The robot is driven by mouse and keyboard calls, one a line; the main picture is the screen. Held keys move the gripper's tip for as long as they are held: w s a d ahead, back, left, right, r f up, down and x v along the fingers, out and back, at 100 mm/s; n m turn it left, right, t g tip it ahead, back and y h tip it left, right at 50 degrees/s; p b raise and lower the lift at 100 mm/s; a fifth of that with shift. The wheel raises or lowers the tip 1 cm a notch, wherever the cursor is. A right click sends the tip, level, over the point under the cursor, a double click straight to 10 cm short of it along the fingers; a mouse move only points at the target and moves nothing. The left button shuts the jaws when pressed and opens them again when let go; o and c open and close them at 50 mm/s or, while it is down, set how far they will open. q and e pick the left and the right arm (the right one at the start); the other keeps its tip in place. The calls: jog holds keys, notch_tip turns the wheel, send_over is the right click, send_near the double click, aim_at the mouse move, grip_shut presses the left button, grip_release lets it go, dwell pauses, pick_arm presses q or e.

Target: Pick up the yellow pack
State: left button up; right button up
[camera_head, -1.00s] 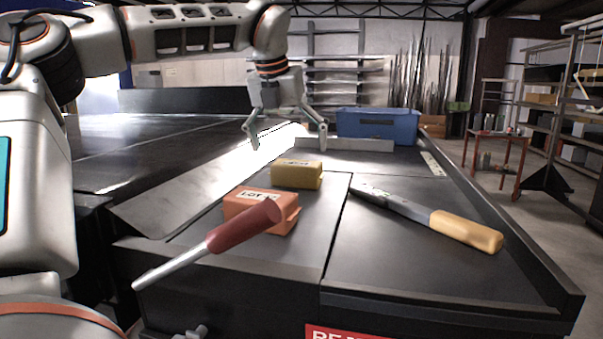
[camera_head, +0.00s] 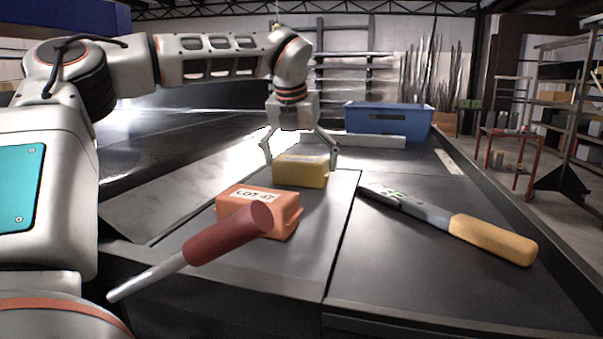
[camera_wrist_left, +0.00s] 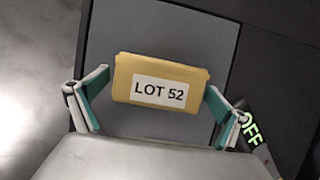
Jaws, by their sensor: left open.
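The yellow pack (camera_head: 300,172) sits on the dark conveyor surface, behind the orange pack. In the left wrist view the yellow pack (camera_wrist_left: 160,80) shows a white label reading LOT 52. My left gripper (camera_head: 301,160) is open, with one finger to each side of the yellow pack. In the left wrist view, the fingers of my left gripper (camera_wrist_left: 153,100) stand at the pack's left and right sides with gaps. My right gripper is not in view.
An orange pack (camera_head: 284,222) labelled LOT 47 sits in front, partly hidden by a tool with a dark red handle (camera_head: 225,236). A tool with a yellow handle (camera_head: 492,239) lies to the right. A blue bin (camera_head: 388,122) stands behind. A raised edge runs along the right.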

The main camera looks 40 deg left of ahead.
pick_arm(q)
jog(key=shift+w+f, duration=0.15)
jog(key=shift+f, duration=0.2)
jog(key=shift+r, duration=0.1)
jog(key=shift+c, duration=0.4)
jog(key=c, duration=1.2)
jog(key=shift+c, duration=0.2)
